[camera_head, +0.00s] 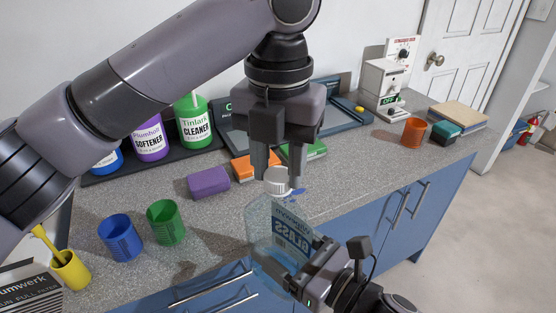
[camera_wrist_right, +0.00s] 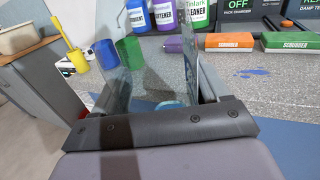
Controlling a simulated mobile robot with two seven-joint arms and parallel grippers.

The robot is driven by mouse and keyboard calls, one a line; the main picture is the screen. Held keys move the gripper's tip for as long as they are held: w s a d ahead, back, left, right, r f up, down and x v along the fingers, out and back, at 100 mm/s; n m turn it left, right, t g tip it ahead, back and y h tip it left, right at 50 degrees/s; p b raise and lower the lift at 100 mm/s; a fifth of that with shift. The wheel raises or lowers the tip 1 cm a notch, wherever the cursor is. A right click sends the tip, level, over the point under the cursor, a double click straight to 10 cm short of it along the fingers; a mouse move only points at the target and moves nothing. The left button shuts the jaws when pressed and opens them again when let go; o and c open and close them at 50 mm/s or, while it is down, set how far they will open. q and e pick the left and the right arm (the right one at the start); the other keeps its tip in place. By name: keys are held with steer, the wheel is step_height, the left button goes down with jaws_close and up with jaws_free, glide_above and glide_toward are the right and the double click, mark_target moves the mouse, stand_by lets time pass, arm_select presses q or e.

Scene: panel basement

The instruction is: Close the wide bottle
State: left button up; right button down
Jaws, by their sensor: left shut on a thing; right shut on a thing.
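The wide bottle (camera_head: 262,225) is clear, pale blue, with a blue-lettered label, and leans slightly at the counter's front edge. My right gripper (camera_head: 292,277) is shut on its lower body from the right. In the right wrist view, my right gripper's fingers (camera_wrist_right: 158,75) rise around a see-through shape, and the bottle is hard to make out. My left gripper (camera_head: 277,174) points straight down, shut on a white cap (camera_head: 278,181) over the bottle's top. The cap looks very close to the neck; I cannot tell whether they touch.
Behind stand a purple block (camera_head: 208,182), an orange scrubber box (camera_head: 252,166) and a green one (camera_head: 304,149). Blue (camera_head: 120,238), green (camera_head: 165,222) and yellow (camera_head: 70,270) cups stand left. An orange cup (camera_head: 413,131) stands right. The counter right of the bottle is mostly clear.

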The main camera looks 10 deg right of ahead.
arm_select(q)
steer(key=m, duration=0.8)
steer(key=o, duration=1)
steer(key=shift+r, duration=2.25)
steer(key=shift+c, duration=0.4)
